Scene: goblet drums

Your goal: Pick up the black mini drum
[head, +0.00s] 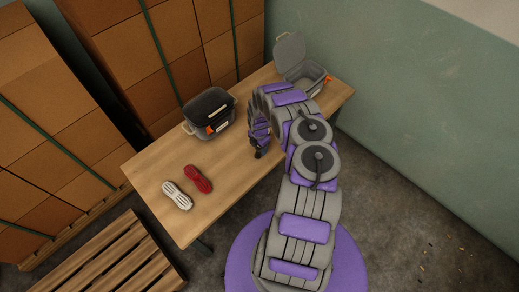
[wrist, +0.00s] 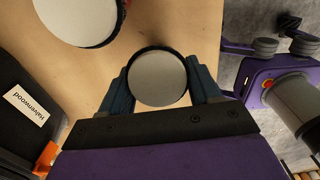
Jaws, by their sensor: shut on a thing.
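In the wrist view, a small round drum (wrist: 158,78) with a pale grey head and a thin black rim sits between the two fingers of my gripper (wrist: 160,85). The fingers are closed on its sides. Its lower body is hidden under the head. In the head view my gripper (head: 259,147) is low over the middle of the table; the drum is too small and dark there to make out clearly. I cannot tell whether the drum touches the table.
A larger pale-headed drum (wrist: 78,12) stands close by at upper left. A dark-lidded grey box (head: 209,113) and an open grey box (head: 303,80) stand on the wooden table (head: 150,167). White (head: 177,195) and red (head: 198,179) ribbed objects lie front left. Cartons and a pallet flank the table.

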